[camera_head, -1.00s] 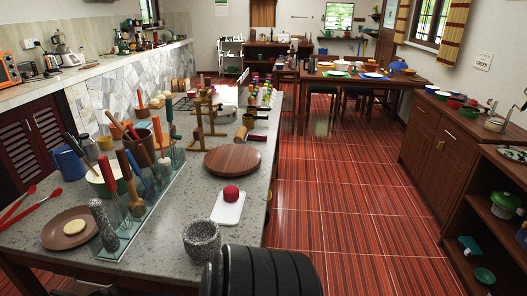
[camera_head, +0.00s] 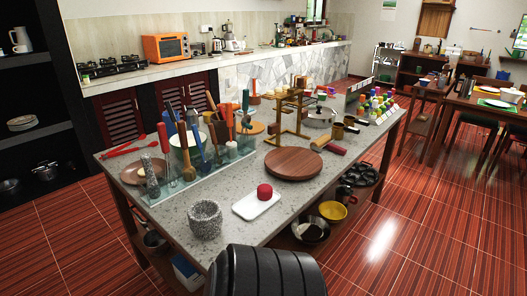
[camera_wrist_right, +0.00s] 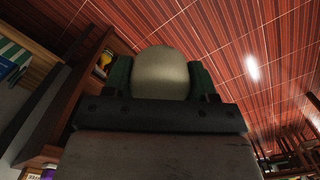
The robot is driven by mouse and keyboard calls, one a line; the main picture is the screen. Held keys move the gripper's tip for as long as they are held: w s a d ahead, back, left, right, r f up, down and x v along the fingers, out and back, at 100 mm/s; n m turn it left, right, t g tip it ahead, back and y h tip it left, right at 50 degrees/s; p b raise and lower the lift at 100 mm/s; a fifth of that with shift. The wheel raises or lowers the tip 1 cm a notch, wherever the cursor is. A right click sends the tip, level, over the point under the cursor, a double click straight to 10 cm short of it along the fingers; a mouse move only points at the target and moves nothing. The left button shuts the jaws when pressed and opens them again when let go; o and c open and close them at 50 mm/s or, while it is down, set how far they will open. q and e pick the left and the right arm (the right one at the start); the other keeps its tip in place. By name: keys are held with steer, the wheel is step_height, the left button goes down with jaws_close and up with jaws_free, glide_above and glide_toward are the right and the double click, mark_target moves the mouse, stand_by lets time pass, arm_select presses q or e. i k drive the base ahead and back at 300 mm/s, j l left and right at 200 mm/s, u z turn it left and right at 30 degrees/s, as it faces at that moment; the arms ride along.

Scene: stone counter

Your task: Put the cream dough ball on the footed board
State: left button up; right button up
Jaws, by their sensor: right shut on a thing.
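My right gripper (camera_wrist_right: 160,80) shows in the right wrist view, with its green-padded fingers shut on a smooth cream dough ball (camera_wrist_right: 161,72). The floor lies beyond them, and neither shows in the head view. The round reddish-brown wooden board (camera_head: 293,165) lies on the stone counter in the head view, with nothing on its top; its feet cannot be made out. My left gripper is not in view.
A red ball sits on a white board (camera_head: 250,207). A stone mortar (camera_head: 205,221) stands left of it. Utensils in a glass rack (camera_head: 160,195) crowd the left, beside a brown plate (camera_head: 131,176) with a pale piece on it. A wooden stand (camera_head: 296,115) rises behind the round board.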

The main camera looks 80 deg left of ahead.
mark_target(294, 160)
steer(key=i+j+u, duration=0.25)
steer(key=i+u, duration=0.95)
steer(key=i, duration=0.15)
steer(key=i+l+u, duration=0.15)
steer(key=i+u, duration=0.15)
steer(key=i, duration=0.25)
steer(key=i+l+u, duration=0.35)
steer(key=i, duration=0.15)
steer(key=u, duration=1.95)
